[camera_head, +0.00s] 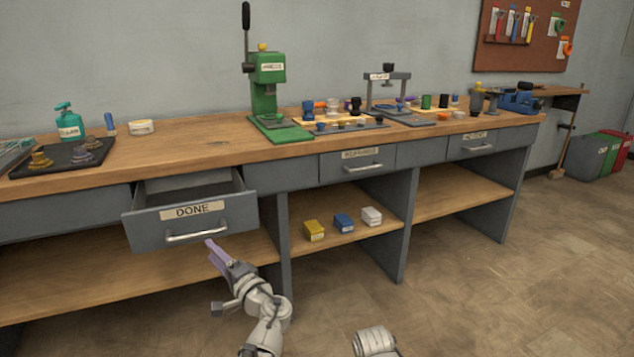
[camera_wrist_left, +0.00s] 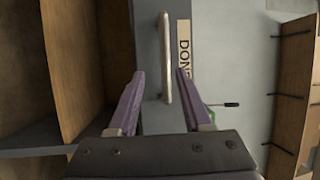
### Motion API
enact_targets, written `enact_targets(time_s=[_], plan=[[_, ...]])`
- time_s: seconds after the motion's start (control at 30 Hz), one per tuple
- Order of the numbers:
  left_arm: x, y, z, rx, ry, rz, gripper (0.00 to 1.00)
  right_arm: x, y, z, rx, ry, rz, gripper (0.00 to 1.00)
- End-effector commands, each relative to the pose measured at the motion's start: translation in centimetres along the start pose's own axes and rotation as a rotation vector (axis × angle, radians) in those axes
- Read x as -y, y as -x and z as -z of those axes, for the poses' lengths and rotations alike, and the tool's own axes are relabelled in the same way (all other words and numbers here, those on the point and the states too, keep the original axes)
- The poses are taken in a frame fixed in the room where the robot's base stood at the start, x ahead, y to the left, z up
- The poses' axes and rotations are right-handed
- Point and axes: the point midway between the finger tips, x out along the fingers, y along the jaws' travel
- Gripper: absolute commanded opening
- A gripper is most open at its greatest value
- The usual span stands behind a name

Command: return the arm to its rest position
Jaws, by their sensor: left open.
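My left gripper (camera_head: 214,250) has purple fingers and is open and empty. It is just in front of and below the handle (camera_head: 197,234) of the drawer labelled DONE (camera_head: 148,228). That drawer is pulled out from the bench. In the left wrist view, my left gripper (camera_wrist_left: 157,85) shows its two fingers spread apart, with the drawer handle (camera_wrist_left: 164,55) ahead of and roughly between their tips. I cannot tell whether they touch it. Of my other arm, only a pale link shows at the bottom of the head view; its gripper is not visible.
The wooden bench top (camera_head: 190,146) carries a green press (camera_head: 268,85), a dark tray (camera_head: 65,158) and small parts. The lower shelf holds yellow (camera_head: 313,230), blue (camera_head: 343,222) and white (camera_head: 371,216) boxes. The floor (camera_head: 480,280) in front is clear.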

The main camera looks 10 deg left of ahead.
Motion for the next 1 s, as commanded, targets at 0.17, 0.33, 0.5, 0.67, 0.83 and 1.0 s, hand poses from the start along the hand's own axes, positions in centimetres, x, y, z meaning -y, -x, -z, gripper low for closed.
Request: enact_targets(time_s=[0.17, 0.33, 0.5, 0.67, 0.83, 1.0], plan=[[-4.0, 2.8, -0.7, 0.088, 0.104, -0.224, 0.5, -0.1, 0.8, -0.1, 0.0, 0.0, 0.0, 0.5], [-10.1, 8.8, -1.1, 0.203, 0.184, -0.575, 0.5, -0.2, 1.5, -0.1, 0.001, 0.0, -0.001, 0.5], [-14.9, 17.4, -0.8, 0.289, 0.192, -0.946, 0.5, -0.3, 2.2, -0.1, 0.001, -0.001, -0.002, 0.5], [-16.9, 24.9, -0.4, 0.329, 0.155, -1.229, 0.5, -0.3, 2.7, -0.2, 0.001, -0.001, -0.002, 0.5], [-17.2, 31.7, -0.3, 0.347, 0.097, -1.469, 0.5, -0.4, 3.1, -0.2, 0.001, -0.001, -0.002, 0.5], [-14.7, 35.1, -0.1, 0.352, 0.056, -1.604, 0.5, -0.6, 5.4, -0.3, 0.001, -0.001, -0.002, 0.5]])
